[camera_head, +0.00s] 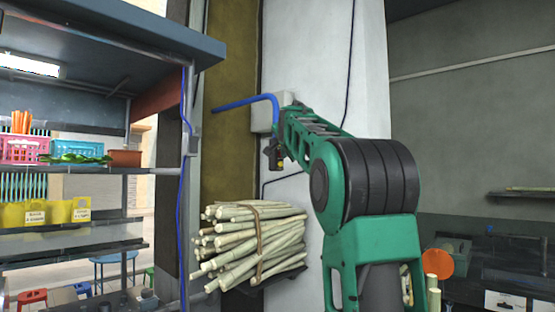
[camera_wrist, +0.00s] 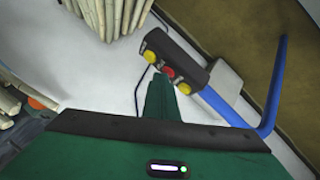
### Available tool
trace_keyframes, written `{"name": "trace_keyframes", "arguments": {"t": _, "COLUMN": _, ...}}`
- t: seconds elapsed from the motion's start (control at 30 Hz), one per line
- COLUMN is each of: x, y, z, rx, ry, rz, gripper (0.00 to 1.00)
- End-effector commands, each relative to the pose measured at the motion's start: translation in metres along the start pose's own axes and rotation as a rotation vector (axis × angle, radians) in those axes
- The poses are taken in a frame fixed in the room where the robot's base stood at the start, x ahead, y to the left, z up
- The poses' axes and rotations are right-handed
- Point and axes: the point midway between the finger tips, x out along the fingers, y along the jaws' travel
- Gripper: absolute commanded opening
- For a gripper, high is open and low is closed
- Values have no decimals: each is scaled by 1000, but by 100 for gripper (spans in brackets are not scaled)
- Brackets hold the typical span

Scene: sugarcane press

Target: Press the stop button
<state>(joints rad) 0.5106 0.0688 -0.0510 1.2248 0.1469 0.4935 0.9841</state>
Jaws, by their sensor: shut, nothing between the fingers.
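A black control box shows in the wrist view (camera_wrist: 177,65) with a red button (camera_wrist: 168,72) between two yellow buttons, one (camera_wrist: 151,57) at its upper left and one (camera_wrist: 184,88) at its lower right. My gripper (camera_wrist: 159,80) is shut and empty, its green fingertips close to the red button in the picture. I cannot tell whether they touch it. In the head view the black box (camera_head: 275,157) hangs at the wall, partly behind my green arm. There, one yellow button (camera_head: 281,164) is visible, and the red button cannot be made out.
A blue bent pipe (camera_head: 245,104) juts left beside the box, and it also shows in the wrist view (camera_wrist: 276,85). A bundle of cane (camera_head: 245,240) sits on a shelf below. A stall with shelves (camera_head: 90,170) stands at the left. The white pillar (camera_head: 305,50) is behind my arm.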

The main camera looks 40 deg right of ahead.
Motion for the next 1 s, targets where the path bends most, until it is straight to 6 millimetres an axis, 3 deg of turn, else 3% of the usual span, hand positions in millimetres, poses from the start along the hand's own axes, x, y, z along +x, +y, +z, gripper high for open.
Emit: {"name": "trace_keyframes", "arguments": {"t": 1.0, "x": -13, "y": 9, "z": -8, "rx": -1, "ry": -1, "rz": 0, "gripper": 0}}
